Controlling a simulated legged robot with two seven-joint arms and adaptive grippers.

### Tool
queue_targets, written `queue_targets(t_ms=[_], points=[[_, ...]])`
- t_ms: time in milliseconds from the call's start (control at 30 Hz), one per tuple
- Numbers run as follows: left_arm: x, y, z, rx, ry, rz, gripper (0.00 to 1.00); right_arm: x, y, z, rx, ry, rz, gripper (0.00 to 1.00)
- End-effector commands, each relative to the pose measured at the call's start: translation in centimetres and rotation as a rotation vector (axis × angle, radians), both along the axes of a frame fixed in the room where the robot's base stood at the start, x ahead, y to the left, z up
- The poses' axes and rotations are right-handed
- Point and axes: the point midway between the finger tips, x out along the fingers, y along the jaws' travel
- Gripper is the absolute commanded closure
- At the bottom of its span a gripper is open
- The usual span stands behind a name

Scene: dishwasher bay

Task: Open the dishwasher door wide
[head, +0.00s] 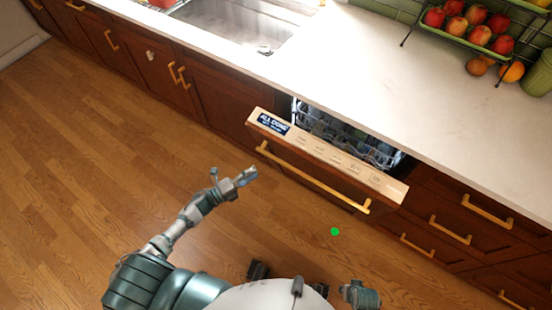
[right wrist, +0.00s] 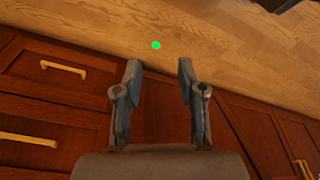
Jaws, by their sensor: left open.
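The dishwasher door (head: 322,152) is ajar in the head view, its top tilted out from the counter. Its front has a long gold bar handle (head: 312,180), and racks (head: 345,133) show in the gap behind it. My left gripper (head: 236,181) is open and empty, to the left of the handle and apart from it. My right gripper shows in the right wrist view (right wrist: 159,70) with its two fingers apart and nothing between them. In the head view only part of my right arm shows at the bottom edge.
A green dot (head: 335,231) appears over the wooden floor, below the handle. Dark drawers (head: 448,228) with gold pulls stand right of the dishwasher, cabinets (head: 150,65) to the left. The counter (head: 420,90) above holds a fruit rack (head: 470,35) and a sink (head: 245,25). The floor left is clear.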

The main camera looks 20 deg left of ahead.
Motion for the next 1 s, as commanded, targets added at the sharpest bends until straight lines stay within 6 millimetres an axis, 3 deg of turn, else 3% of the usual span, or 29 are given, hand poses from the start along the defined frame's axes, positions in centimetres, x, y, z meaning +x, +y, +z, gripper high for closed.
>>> queue_targets(t_ms=[200, 400, 600, 900, 1000], points=[[4.3, -3.2, 0.5, -0.003, -0.002, 0.001, 0.59, 0.1, 0.1, 0.5, 0.001, -0.001, -0.001, 0.60], [7.2, -5.5, 0.7, -0.002, 0.000, 0.002, 0.59, 0.1, 0.1, 0.8, 0.002, -0.003, -0.002, 0.60], [8.6, -6.6, 0.8, -0.003, 0.002, 0.002, 0.59, 0.1, 0.0, 1.5, 0.002, -0.005, -0.003, 0.60], [8.8, -6.7, 0.9, -0.002, 0.003, 0.002, 0.59, -0.2, 0.0, 1.6, 0.003, -0.002, -0.003, 0.60], [8.8, -6.7, 0.9, -0.002, 0.003, 0.002, 0.81, -0.3, 0.0, 1.5, 0.003, -0.001, -0.003, 0.60]])
